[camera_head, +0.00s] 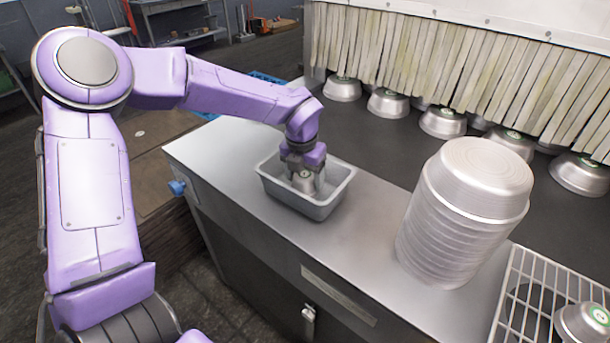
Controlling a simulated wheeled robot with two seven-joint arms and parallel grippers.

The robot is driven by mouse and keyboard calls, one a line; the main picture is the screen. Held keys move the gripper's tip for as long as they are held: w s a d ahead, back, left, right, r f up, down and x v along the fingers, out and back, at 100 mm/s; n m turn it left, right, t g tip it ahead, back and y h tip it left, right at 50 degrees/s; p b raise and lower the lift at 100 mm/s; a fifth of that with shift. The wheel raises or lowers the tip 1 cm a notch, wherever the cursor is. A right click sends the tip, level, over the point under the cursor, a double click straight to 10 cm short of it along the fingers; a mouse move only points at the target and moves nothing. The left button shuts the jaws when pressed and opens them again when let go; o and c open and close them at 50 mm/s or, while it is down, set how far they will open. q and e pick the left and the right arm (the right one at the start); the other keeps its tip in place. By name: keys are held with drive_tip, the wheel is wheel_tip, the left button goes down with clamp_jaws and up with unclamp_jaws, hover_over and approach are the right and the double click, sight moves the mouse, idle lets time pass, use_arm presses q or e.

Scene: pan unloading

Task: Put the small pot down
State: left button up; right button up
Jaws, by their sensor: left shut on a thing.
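The small pot (304,182) is a metal piece that shows partly between the fingers of my left gripper (306,180). My left gripper points down into a grey rectangular tub (318,209) on the metal counter and is shut on the pot. The pot is inside the tub's outline, low between its walls. I cannot tell whether it touches the tub floor. The gripper hides much of the pot. My right gripper is not in view.
A tall stack of metal pans (470,180) stands on the counter (375,225) to the right of the tub. Several upturned pans (443,122) sit on the dark belt by the strip curtain (450,60). A wire rack (545,295) with another pan (583,324) is at the lower right.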

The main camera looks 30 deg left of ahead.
sight(302, 177)
use_arm(q)
drive_tip(key=o, duration=1)
drive_tip(key=shift+f, duration=0.15)
drive_tip(key=r, duration=0.4)
drive_tip(key=s+r, duration=0.1)
drive_tip(key=r, duration=0.7)
drive_tip(key=shift+s+d+r+b, duration=0.1)
drive_tip(key=shift+s+r+b, duration=0.1)
drive_tip(key=shift+b, duration=0.15)
drive_tip(key=shift+f, duration=0.1)
